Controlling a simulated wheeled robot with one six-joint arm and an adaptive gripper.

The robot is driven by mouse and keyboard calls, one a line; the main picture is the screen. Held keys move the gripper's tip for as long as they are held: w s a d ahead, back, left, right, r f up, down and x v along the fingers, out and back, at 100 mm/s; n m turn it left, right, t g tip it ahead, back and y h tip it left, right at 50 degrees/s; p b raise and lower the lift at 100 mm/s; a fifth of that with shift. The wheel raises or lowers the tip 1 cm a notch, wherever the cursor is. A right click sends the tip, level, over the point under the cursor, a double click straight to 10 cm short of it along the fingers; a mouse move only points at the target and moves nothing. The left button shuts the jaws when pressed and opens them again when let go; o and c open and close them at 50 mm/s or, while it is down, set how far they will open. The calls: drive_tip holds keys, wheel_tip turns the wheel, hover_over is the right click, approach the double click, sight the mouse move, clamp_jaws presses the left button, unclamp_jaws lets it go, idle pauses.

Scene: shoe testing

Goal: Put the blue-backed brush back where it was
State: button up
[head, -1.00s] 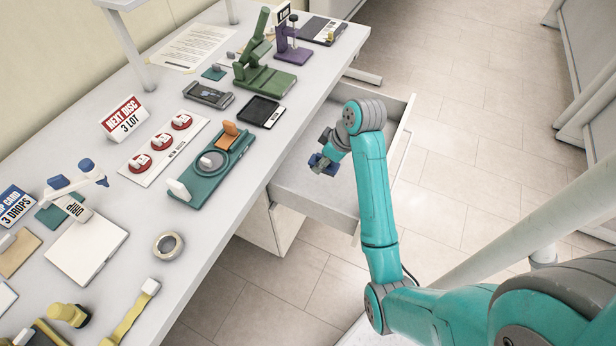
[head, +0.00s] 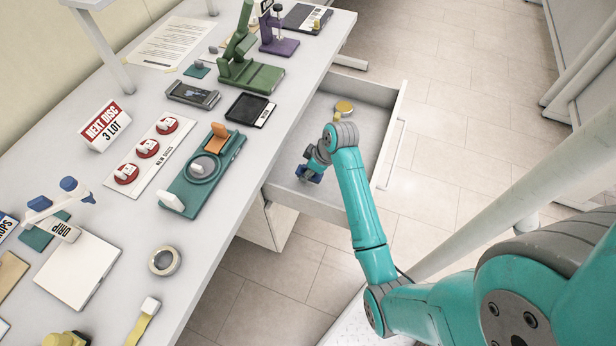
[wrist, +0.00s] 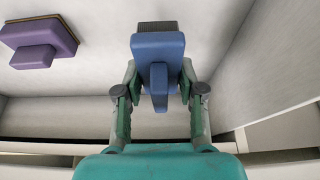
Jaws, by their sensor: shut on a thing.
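The blue-backed brush (wrist: 158,50) is between the fingers of my gripper (wrist: 158,98), with its dark bristles facing away from my wrist. My gripper is shut on its blue handle. In the head view my gripper (head: 308,170) is inside the open drawer (head: 363,88), near its left side by the table. The brush (head: 314,178) shows there only as a small blue patch, partly hidden by the gripper. I cannot tell whether it touches the drawer floor.
A purple-backed block (wrist: 38,45), seemingly another brush, lies in the drawer in the wrist view. A yellow-topped round item (head: 344,107) lies at the drawer's far end. The drawer walls stand close around my gripper. The table (head: 222,262) edge is to the left.

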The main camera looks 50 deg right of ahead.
drive_tip(key=shift+f, duration=1.85)
drive_tip(key=shift+f, duration=0.1)
drive_tip(key=o, duration=1.1)
drive_tip(key=v, duration=1.2)
